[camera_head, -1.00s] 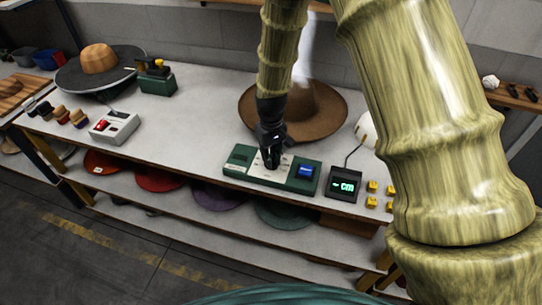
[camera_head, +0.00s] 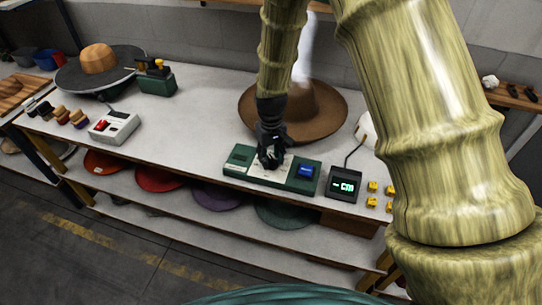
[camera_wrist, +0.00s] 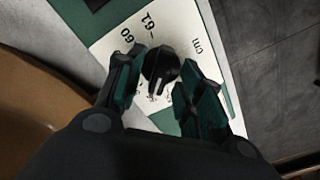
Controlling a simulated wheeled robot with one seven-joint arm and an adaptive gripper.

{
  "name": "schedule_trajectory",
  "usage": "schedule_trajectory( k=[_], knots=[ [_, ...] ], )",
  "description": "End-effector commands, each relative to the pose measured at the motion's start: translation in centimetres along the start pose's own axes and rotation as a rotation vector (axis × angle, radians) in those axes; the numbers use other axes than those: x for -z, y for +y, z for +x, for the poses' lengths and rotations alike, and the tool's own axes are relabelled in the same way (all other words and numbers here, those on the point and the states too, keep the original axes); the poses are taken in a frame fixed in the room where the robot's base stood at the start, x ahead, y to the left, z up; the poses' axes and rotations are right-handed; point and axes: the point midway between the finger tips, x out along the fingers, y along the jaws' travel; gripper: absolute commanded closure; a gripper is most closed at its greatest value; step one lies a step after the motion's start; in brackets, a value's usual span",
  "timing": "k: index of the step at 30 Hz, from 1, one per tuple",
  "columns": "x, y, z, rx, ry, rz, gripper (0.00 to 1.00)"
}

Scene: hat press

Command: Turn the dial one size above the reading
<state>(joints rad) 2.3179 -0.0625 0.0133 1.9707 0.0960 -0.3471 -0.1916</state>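A black round dial (camera_wrist: 160,62) with a white pointer line sits on the pale plate of the green control box (camera_head: 238,160). In the wrist view its pointer line faces down the picture, toward my wrist, and the printed marks 60 and 61 are at its upper left. My gripper (camera_wrist: 162,80) is over the dial, fingers apart, one on each side of it; whether they touch it is unclear. My gripper (camera_head: 271,160) hides the dial in the head view. The display (camera_head: 344,185) shows a green dash and "cm"; I can read no number.
Small yellow blocks (camera_head: 373,187) lie right of the display. A brown hat (camera_head: 318,115) stands close behind my gripper. A grey device with a red button (camera_head: 113,127) is at left; the bench between is clear.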

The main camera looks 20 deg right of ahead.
Motion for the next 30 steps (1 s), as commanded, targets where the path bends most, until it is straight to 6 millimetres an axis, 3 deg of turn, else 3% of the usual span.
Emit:
schedule_trajectory(
  k=[7, 21, 30],
  knots=[
    [0.1, 0.0, -2.2, 0.0, 0.003, 0.0, 0.62],
    [0.1, 0.0, -9.4, 0.0, 0.002, -0.001, 0.62],
    [0.1, 0.0, -11.8, 0.0, 0.002, 0.0, 0.62]
  ],
)
